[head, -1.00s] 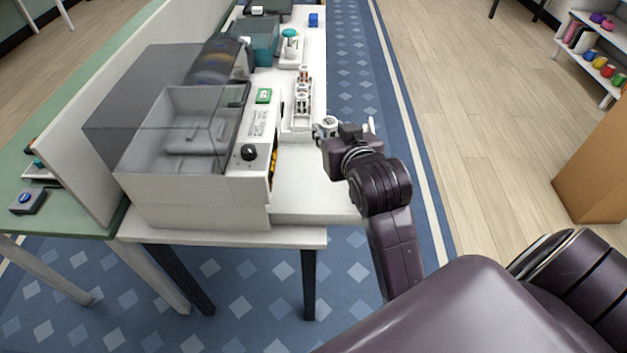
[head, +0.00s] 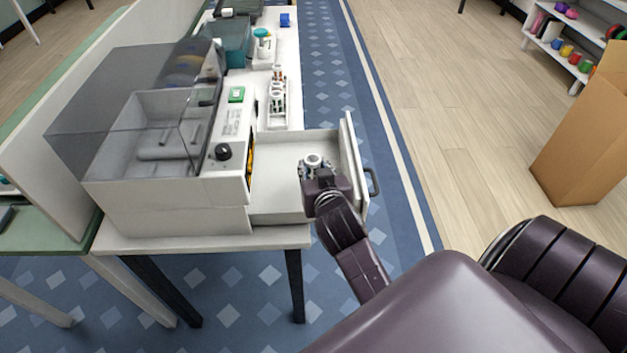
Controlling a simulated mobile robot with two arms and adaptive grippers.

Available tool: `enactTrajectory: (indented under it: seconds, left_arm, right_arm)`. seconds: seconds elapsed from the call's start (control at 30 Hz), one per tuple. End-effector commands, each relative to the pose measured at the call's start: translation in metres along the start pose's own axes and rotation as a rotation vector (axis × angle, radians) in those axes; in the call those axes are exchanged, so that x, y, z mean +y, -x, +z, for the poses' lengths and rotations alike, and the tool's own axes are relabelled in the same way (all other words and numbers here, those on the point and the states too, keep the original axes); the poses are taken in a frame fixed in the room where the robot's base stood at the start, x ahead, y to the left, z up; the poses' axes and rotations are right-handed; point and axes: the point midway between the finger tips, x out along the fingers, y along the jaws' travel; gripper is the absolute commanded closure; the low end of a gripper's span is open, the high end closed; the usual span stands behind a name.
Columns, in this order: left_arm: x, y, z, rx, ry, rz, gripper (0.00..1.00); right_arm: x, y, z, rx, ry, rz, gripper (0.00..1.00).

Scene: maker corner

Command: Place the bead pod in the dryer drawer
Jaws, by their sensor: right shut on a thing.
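The dryer (head: 170,205) is a white box with a smoky clear lid, on the white bench at left. Its drawer (head: 283,142) is pulled out to the right, with a pale, bare floor and a grey handle (head: 373,183) on its front. My right gripper (head: 314,170) is over the drawer, near its front panel. It is shut on the bead pod (head: 314,159), a small white round thing with a darker centre. The fingers and wrist hide much of the pod, and I cannot tell whether it touches the drawer floor. My left gripper is out of view.
A white rack (head: 278,112) with several small pods stands behind the drawer on the bench. A cardboard box (head: 585,140) stands on the floor at right.

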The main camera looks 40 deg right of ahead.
Motion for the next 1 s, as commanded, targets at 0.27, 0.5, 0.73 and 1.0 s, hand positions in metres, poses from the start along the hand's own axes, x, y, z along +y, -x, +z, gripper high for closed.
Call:
enactTrajectory:
  seconds: [0.27, 0.5, 0.73, 1.0]
  left_arm:
    - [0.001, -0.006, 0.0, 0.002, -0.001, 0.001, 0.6]
    - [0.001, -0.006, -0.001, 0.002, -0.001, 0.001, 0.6]
    - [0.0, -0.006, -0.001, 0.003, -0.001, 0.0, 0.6]
    - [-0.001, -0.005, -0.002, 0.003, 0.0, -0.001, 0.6]
  right_arm:
    - [0.0, -0.014, 0.036, -0.004, 0.001, 0.0, 0.97]
    - [0.0, -0.017, 0.041, -0.001, 0.0, -0.001, 0.97]
    - [0.0, -0.017, 0.041, -0.002, 0.0, -0.001, 0.55]
    - [0.0, -0.016, 0.041, -0.002, 0.0, -0.001, 0.55]
